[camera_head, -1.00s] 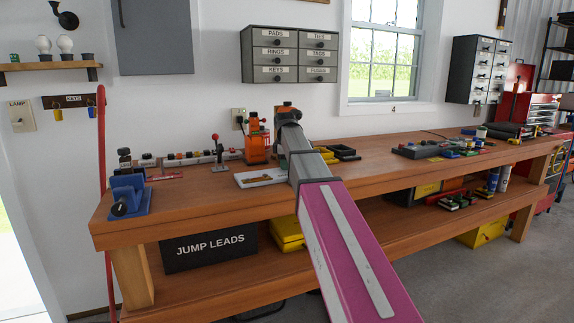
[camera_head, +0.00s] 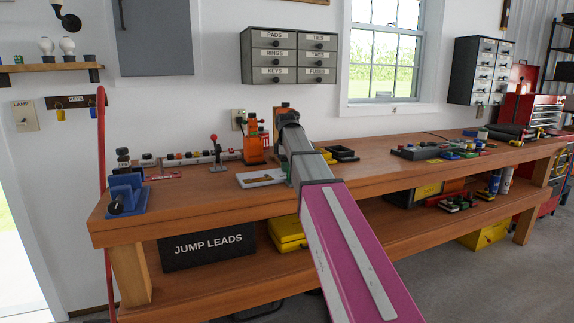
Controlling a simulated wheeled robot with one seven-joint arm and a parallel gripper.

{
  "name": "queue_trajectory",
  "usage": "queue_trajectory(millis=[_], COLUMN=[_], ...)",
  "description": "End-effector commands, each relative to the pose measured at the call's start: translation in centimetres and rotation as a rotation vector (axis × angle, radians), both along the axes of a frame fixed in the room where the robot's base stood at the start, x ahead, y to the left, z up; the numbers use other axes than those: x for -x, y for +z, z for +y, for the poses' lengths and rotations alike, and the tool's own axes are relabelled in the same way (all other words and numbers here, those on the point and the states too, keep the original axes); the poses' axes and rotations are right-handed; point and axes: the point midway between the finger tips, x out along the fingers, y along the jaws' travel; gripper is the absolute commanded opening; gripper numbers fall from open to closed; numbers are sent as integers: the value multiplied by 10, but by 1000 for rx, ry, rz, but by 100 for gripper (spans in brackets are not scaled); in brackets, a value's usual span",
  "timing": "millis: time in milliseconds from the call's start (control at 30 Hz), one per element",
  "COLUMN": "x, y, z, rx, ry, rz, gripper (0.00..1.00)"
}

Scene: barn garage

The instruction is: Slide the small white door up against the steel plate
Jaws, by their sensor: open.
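My arm reaches away from me over the workbench. My gripper (camera_head: 288,118) is at its far end, close to the back wall, in front of a small orange-brown piece (camera_head: 281,107). The wrist hides the fingertips and what is right in front of them. I cannot make out a small white door or a steel plate for certain; they may be behind my wrist. A flat white-edged tray or panel (camera_head: 250,180) lies on the bench just left of my arm.
The wooden workbench (camera_head: 380,178) runs along the wall. Yellow and black bins (camera_head: 343,153) are on the right. A blue vise-like block (camera_head: 127,194) stands at the left end.

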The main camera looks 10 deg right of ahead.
Motion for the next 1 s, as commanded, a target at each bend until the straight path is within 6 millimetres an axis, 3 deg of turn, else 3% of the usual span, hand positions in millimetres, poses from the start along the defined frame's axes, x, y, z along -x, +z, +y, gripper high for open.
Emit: queue_trajectory(millis=[267,700,1000], x=[1,14,20], y=[7,77,104], z=[0,3,5], rx=[0,0,0], ry=[0,0,0], rz=[-1,-2,0], gripper=[58,58,58])
